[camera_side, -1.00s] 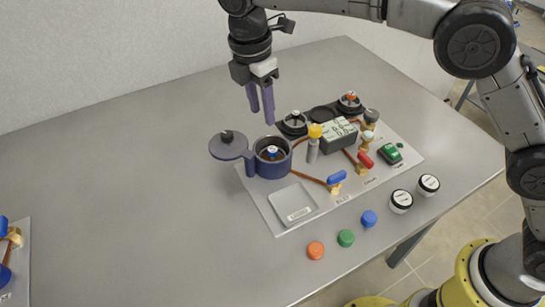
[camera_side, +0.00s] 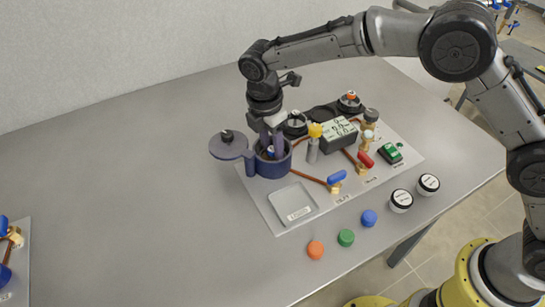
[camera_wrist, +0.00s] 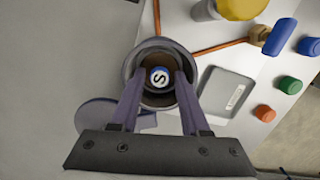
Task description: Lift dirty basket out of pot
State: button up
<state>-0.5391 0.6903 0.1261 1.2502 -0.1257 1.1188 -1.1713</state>
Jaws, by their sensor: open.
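The dark blue pot (camera_side: 266,168) stands on the white board with its lid (camera_side: 228,146) swung open to the left. The dirty basket (camera_wrist: 160,90) sits inside the pot; its round blue-and-white knob shows in the wrist view (camera_wrist: 159,76). My gripper (camera_side: 270,146) points down into the pot's mouth. Its two purple fingers also show in the wrist view (camera_wrist: 160,80), one on each side of the knob, with gaps between. The fingers are open and hold nothing. In the side view the fingertips partly hide the knob.
A yellow-topped post (camera_side: 314,140) and a grey display box (camera_side: 339,135) stand to the right of the pot. A flat scale (camera_side: 293,204) lies in front. Orange (camera_side: 315,250), green (camera_side: 346,238) and blue caps (camera_side: 369,218) lie near the front edge.

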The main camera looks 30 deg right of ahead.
grip_shut()
jog(key=shift+r, duration=0.15)
dwell(0.4)
